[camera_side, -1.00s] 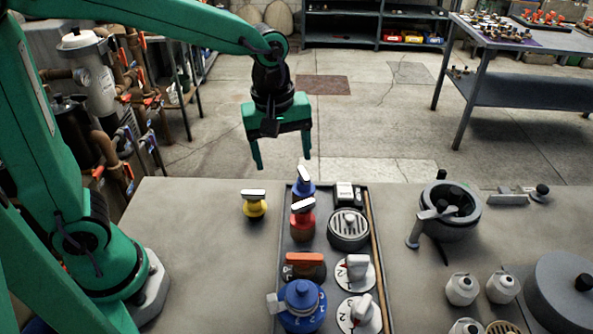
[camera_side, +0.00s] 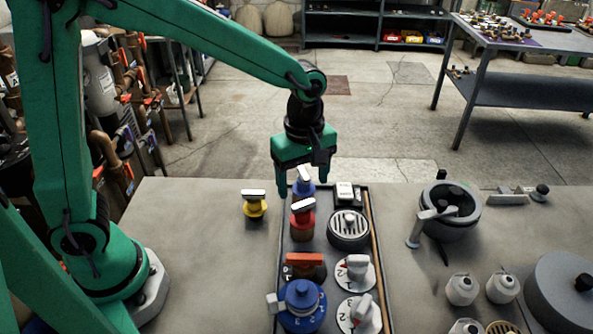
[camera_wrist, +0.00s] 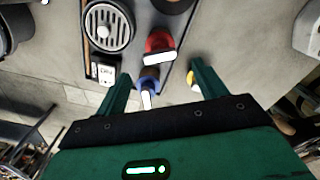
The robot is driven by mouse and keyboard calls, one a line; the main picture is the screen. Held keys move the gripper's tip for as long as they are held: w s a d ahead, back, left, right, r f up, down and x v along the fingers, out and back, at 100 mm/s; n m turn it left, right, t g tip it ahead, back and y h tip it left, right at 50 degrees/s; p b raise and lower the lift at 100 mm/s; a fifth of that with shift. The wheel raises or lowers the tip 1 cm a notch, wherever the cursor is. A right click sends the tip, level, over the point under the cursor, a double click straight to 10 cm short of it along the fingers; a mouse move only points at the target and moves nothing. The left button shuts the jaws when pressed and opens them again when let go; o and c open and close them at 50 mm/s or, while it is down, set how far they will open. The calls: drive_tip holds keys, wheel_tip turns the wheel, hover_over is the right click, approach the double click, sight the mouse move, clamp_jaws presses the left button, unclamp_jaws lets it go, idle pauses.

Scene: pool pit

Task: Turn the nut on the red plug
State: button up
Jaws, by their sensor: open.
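The red plug (camera_side: 302,224) stands upright in the tray, with a pale bar-shaped nut on its top. In the wrist view the red plug (camera_wrist: 159,44) is beyond my fingertips, between their lines. A blue plug (camera_side: 303,184) with a similar pale bar stands just behind it. My gripper (camera_side: 301,192) is open and empty, pointing down, with its fingers on either side of the blue plug in the side view. In the wrist view the blue plug (camera_wrist: 149,84) is between the two fingers. I cannot tell whether either finger touches it.
The tray (camera_side: 368,215) also holds a round grille, dials, an orange-handled valve and a larger blue cap. A yellow plug (camera_side: 254,206) stands on the table left of the tray. A dark pot (camera_side: 450,210) is to the right. Bare table lies between pot and tray.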

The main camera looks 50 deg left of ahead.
sight(303, 203)
drive_tip(key=shift+f, duration=2.75)
drive_tip(key=c, duration=1)
